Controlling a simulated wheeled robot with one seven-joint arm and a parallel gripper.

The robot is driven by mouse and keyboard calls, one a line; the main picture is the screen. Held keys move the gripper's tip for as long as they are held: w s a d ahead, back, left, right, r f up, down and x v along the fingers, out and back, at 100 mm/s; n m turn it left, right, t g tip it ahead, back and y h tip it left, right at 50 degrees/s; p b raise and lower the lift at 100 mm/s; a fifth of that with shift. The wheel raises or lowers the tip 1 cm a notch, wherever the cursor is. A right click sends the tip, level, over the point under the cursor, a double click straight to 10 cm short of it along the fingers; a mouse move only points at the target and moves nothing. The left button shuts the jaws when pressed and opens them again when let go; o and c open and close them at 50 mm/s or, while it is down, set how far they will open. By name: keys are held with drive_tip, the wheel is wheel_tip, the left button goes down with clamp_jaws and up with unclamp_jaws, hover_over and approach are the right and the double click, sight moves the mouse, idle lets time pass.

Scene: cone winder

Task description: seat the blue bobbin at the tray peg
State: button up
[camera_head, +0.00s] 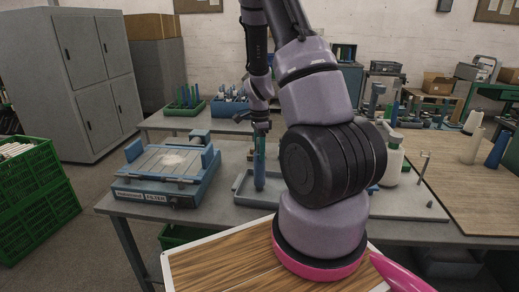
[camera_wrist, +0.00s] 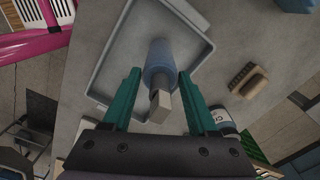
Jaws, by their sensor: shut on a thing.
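The blue bobbin (camera_head: 259,174) hangs upright below my gripper (camera_head: 260,140) in the head view, over the grey tray (camera_head: 240,199). In the wrist view the blue bobbin (camera_wrist: 158,58) sits between the two green fingers of my gripper (camera_wrist: 158,76), which is shut on it. A grey block-like end shows at the near end of the bobbin. The tray's rim (camera_wrist: 122,28) surrounds the bobbin in that view. The tray peg cannot be made out, and I cannot tell whether the bobbin's lower end touches the tray.
A blue-and-grey filter box (camera_head: 165,175) stands left of the tray. A wooden brush (camera_wrist: 248,80) lies outside the tray in the wrist view. A white bottle (camera_head: 391,160) stands to the right, behind my arm. Green and blue bins with bobbins stand at the back.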

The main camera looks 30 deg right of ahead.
drive_tip(key=shift+f, duration=0.2)
drive_tip(key=o, duration=1.3)
drive_tip(key=shift+c, duration=0.2)
wheel_tip(320, 180, up, 11)
drive_tip(key=shift+f, duration=0.1)
